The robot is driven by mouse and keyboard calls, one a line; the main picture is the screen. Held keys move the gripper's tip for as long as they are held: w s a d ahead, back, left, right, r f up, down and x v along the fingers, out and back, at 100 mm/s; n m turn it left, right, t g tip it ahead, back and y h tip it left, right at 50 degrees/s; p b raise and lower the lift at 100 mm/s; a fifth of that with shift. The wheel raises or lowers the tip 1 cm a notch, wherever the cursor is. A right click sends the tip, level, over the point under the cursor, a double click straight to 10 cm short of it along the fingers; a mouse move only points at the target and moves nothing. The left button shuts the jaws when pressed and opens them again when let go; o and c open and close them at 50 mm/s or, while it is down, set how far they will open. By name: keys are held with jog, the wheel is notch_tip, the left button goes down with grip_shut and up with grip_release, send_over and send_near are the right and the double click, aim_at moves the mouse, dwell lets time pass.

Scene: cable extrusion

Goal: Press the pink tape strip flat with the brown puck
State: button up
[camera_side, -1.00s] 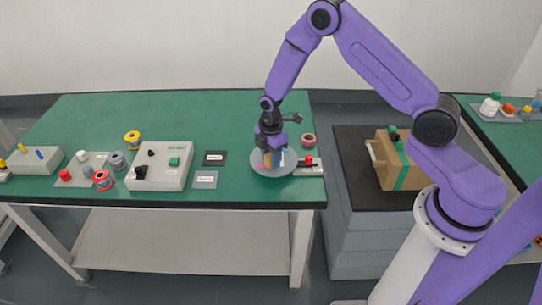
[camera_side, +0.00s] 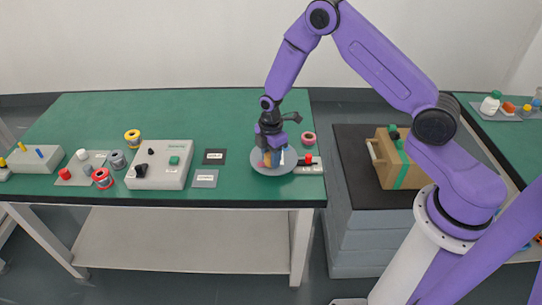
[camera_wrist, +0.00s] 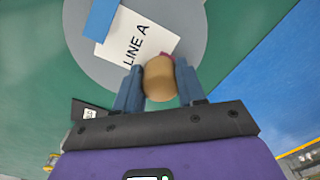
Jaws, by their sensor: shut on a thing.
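My gripper (camera_wrist: 160,92) is shut on the brown puck (camera_wrist: 159,80), a tan rounded piece between its two blue fingers in the wrist view. In the side view my gripper (camera_side: 271,155) stands over the grey disc (camera_side: 258,167) at the right end of the green table. A small part of the pink tape strip (camera_wrist: 167,55) shows just beyond the puck, at the edge of a white label reading "LINE A" (camera_wrist: 140,35). The puck hides the rest of the strip. I cannot tell whether the puck touches it.
A blue piece (camera_wrist: 101,19) lies across the label's far end. A pink tape roll (camera_side: 308,138) and a small block with a red knob (camera_side: 309,163) stand right of the disc. Two small plates (camera_side: 205,178) and a grey control box (camera_side: 160,165) stand to the left.

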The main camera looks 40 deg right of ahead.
dwell(0.3)
jog(key=shift+r, duration=3.5)
